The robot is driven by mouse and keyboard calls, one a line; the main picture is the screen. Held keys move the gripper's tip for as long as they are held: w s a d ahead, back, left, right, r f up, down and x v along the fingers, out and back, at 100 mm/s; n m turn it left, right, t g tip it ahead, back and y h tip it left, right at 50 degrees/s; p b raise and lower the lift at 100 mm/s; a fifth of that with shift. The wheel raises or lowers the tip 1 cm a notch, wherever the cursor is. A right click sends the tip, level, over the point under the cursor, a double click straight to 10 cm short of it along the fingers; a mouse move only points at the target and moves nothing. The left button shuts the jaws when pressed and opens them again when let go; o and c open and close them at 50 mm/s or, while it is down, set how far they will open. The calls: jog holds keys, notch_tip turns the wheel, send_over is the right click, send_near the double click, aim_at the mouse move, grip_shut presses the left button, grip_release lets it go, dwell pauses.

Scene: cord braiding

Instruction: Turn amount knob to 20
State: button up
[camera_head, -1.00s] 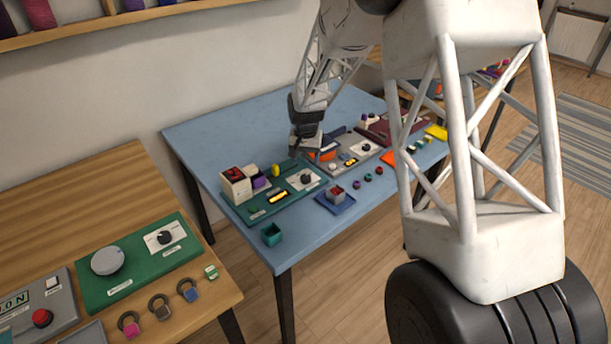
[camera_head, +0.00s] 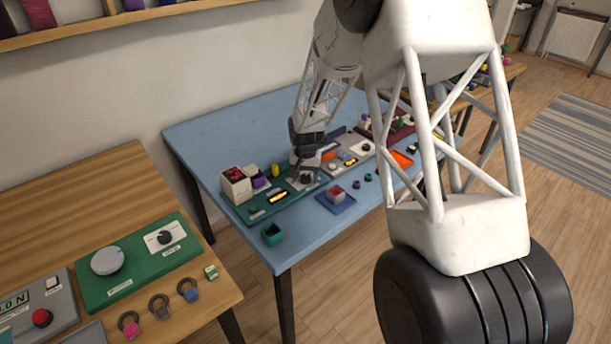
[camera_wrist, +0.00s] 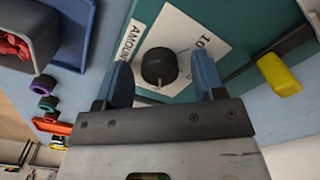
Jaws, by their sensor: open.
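The amount knob (camera_wrist: 160,67) is a round black knob on a white label plate marked AMOUNT, with a 10 printed near its edge, on a green panel (camera_wrist: 265,45). In the wrist view the two blue fingers of my gripper (camera_wrist: 163,82) stand apart, one on each side of the knob. I cannot tell whether they touch it. A light pointer mark shows at the knob's lower edge. In the head view my gripper (camera_head: 306,172) is over the right part of the green panel (camera_head: 270,207) on the blue table and hides most of the knob.
A teal box (camera_head: 272,234) stands at the table's front edge. A grey panel (camera_head: 347,158) adjoins on the right.

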jog(key=c, duration=0.9)
jog(key=shift+n, duration=0.5)
jog(key=n, duration=1)
jog(key=shift+n, duration=0.4)
jog(key=o, duration=0.9)
